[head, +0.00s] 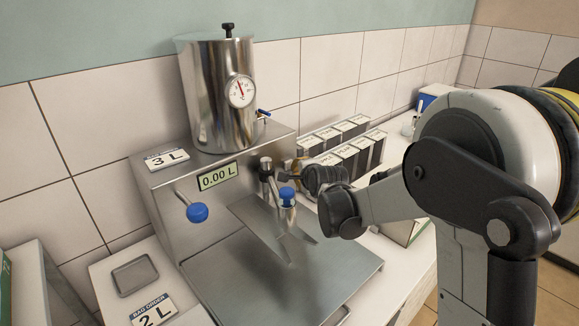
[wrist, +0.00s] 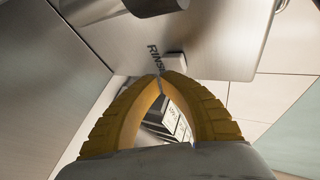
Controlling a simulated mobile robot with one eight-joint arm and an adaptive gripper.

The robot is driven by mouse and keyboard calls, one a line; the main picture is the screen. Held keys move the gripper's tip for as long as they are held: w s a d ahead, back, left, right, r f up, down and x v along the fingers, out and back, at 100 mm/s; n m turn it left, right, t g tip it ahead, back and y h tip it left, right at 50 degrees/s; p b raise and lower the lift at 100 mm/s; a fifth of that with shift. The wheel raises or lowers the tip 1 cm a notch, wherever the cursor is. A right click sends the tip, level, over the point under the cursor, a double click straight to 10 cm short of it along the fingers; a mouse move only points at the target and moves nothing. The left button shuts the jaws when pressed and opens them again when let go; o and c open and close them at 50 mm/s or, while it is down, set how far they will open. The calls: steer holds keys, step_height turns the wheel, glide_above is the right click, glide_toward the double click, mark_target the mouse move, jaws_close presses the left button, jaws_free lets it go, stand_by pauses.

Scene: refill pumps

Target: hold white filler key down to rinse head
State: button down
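The white filler key (wrist: 175,62) sticks out of the metal side of the filler, beside the word RINSE, in the wrist view. My gripper (wrist: 163,76) has its yellow fingers curved together, tips meeting just in front of the key, with nothing seen between them. Whether the tips touch or press the key I cannot tell. In the head view the steel filler (head: 170,195) stands on the counter, its display (head: 218,176) reading 0.00 L. The filling head (head: 268,170) is at its front. My arm reaches to the filler's right side; the key is hidden there.
A steel tank with a dial (head: 241,91) stands on the filler. A blue-knobbed lever (head: 197,212) juts out in front. Several dark boxes with white tops (head: 345,158) stand along the wall behind my wrist. A 2 L card (head: 153,312) lies at front left.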

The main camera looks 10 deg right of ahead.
steer(key=shift+w+a, duration=0.15)
steer(key=shift+w, duration=0.05)
steer(key=shift+w+a, duration=0.25)
steer(key=shift+w, duration=0.1)
stand_by(0.8)
stand_by(4.3)
steer(key=shift+s+d, duration=0.55)
steer(key=shift+s, duration=0.15)
steer(key=shift+s+d, duration=0.75)
steer(key=shift+s, duration=0.3)
steer(key=shift+s+d, duration=0.7)
steer(key=shift+s, duration=0.3)
